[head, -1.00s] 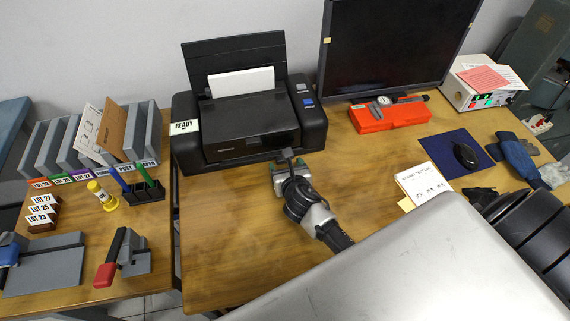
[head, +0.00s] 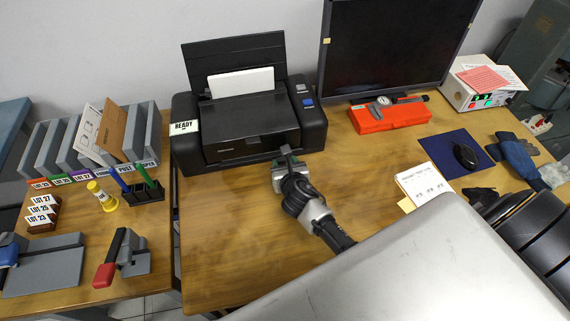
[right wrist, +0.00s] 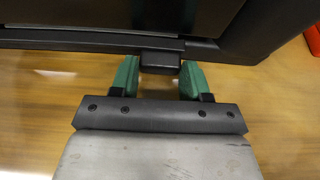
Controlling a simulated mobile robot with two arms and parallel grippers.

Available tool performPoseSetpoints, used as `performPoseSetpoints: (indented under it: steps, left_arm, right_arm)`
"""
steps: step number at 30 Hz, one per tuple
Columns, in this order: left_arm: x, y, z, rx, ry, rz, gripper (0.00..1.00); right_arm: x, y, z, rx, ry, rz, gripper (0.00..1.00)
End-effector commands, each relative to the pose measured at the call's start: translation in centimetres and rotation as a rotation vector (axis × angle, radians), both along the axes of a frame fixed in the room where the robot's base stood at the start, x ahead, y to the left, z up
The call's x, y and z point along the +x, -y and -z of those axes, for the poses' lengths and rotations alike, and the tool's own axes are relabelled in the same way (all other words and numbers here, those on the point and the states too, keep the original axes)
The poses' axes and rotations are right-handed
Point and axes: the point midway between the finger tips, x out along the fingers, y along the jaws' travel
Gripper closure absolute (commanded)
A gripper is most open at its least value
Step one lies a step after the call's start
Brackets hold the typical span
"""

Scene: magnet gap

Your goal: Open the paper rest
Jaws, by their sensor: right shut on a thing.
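The black printer (head: 250,130) stands at the back of the wooden table, with a white sheet upright in its rear feed. Its paper rest appears to be the dark piece at the low front edge, with a small dark tab (right wrist: 160,62) in the right wrist view. My right gripper (head: 286,157) is at the printer's front right. The fingers hide most of the tab in the head view. My left gripper is not in view.
A red case (head: 390,116) with a gauge lies right of the printer, below a dark monitor (head: 395,45). A white card (head: 425,184) and a blue mat (head: 445,145) lie further right. The table left of and in front of my right gripper is clear.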

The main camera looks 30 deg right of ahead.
Motion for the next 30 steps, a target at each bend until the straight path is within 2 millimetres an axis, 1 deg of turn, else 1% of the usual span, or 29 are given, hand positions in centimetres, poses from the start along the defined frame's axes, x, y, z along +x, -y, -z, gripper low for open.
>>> performPoseSetpoints:
  steps: [2,6,10,13,21,22,26,27,30]
  left_arm:
    - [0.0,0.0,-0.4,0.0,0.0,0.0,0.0]
    - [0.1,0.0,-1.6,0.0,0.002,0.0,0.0]
    - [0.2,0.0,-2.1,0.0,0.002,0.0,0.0]
    - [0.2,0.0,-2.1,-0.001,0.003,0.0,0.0]
    - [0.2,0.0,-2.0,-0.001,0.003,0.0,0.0]
    - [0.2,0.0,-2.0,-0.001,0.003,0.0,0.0]
    - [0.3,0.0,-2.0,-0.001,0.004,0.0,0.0]
    - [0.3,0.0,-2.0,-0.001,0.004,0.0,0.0]
    - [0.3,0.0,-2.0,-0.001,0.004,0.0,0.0]
  right_arm:
    - [-0.6,-0.2,-0.1,0.001,-0.002,-0.001,0.96]
    - [-3.2,-0.8,-0.2,-0.003,-0.005,-0.002,0.96]
    - [-5.1,-1.3,-0.1,-0.001,-0.003,-0.001,0.96]
    - [-5.7,-1.4,0.0,-0.001,-0.001,0.0,0.96]
    - [-5.7,-1.4,0.0,0.0,0.0,0.0,0.96]
    - [-5.7,-1.4,0.0,0.0,0.0,0.0,0.49]
    - [-5.6,-1.4,0.0,0.0,0.0,0.0,0.29]
    - [-5.6,-1.4,0.0,0.0,0.0,0.0,0.28]
    - [-5.6,-1.4,0.0,0.0,0.0,0.0,0.28]
